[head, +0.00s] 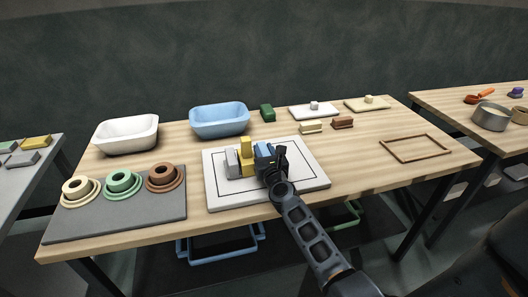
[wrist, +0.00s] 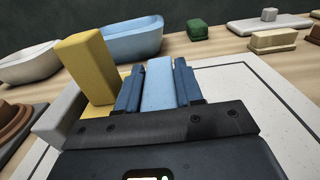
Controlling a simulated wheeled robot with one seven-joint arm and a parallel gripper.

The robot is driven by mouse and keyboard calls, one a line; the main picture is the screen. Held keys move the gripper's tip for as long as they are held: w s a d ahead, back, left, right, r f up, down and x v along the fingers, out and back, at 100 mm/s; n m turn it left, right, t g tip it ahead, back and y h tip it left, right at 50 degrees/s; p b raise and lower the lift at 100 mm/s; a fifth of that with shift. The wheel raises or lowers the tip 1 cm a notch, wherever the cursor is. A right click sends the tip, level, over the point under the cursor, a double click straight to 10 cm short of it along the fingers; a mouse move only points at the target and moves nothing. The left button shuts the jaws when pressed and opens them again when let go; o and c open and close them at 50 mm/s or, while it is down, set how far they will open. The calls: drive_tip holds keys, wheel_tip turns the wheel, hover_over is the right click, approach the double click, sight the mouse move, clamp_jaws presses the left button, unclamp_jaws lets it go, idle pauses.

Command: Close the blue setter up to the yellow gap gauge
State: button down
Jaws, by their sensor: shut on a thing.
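The blue setter (head: 264,149) stands on the white board (head: 222,197) in the head view. My gripper (head: 273,159) is shut on it, and the wrist view shows the setter (wrist: 158,86) between my two dark blue fingers (wrist: 158,92). The yellow gap gauge (head: 246,148) stands upright just left of the setter. It rises tall in the wrist view (wrist: 86,68), left of my left finger. A grey block (head: 231,161) stands against the gauge's left side. My fingers and palm hide the lower setter, so I cannot tell whether it touches the gauge.
A blue basin (head: 220,120) and a white basin (head: 126,134) stand behind. A dark mat (head: 118,222) with several ringed pieces lies left. A green block (head: 267,113) and small brown and cream blocks stand at the back. The board's right side is clear; a wooden frame (head: 416,158) lies further right.

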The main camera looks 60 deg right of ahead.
drive_tip(key=shift+f, duration=0.15)
idle(0.8)
drive_tip(key=c, duration=0.6)
unclamp_jaws()
drive_tip(key=shift+c, duration=0.2)
drive_tip(key=shift+s+a+f, duration=0.1)
drive_tip(key=v, duration=0.7)
drive_tip(key=shift+s+a, duration=0.2)
